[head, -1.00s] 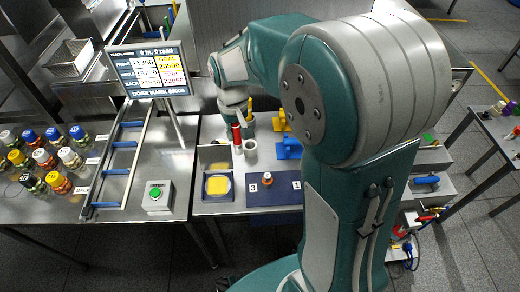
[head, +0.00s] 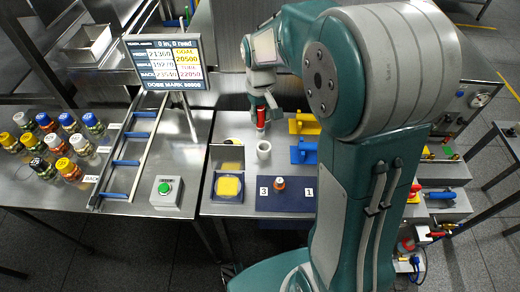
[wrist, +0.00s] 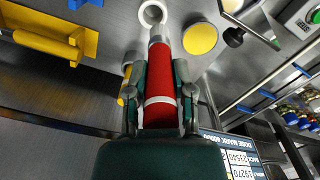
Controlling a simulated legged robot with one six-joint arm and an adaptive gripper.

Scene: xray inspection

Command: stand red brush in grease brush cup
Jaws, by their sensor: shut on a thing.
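My gripper (head: 262,104) is shut on the red brush (head: 261,117) and holds it roughly upright at the back of the inspection table. In the wrist view the red brush (wrist: 161,75) lies between the two fingers, with a pale band and a grey end pointing toward the cup. The white grease brush cup (head: 264,149) stands on the table in front of the brush, apart from it in the head view. Its round open mouth also shows in the wrist view (wrist: 153,13), just beyond the brush's end. The exact gap between them is hard to tell.
Yellow (head: 303,124) and blue (head: 304,151) handled tools lie right of the cup. A tray with a yellow pad (head: 228,187) and a dark numbered mat (head: 286,195) are in front. A display screen (head: 165,62) stands left. Several capped jars (head: 60,144) stand far left.

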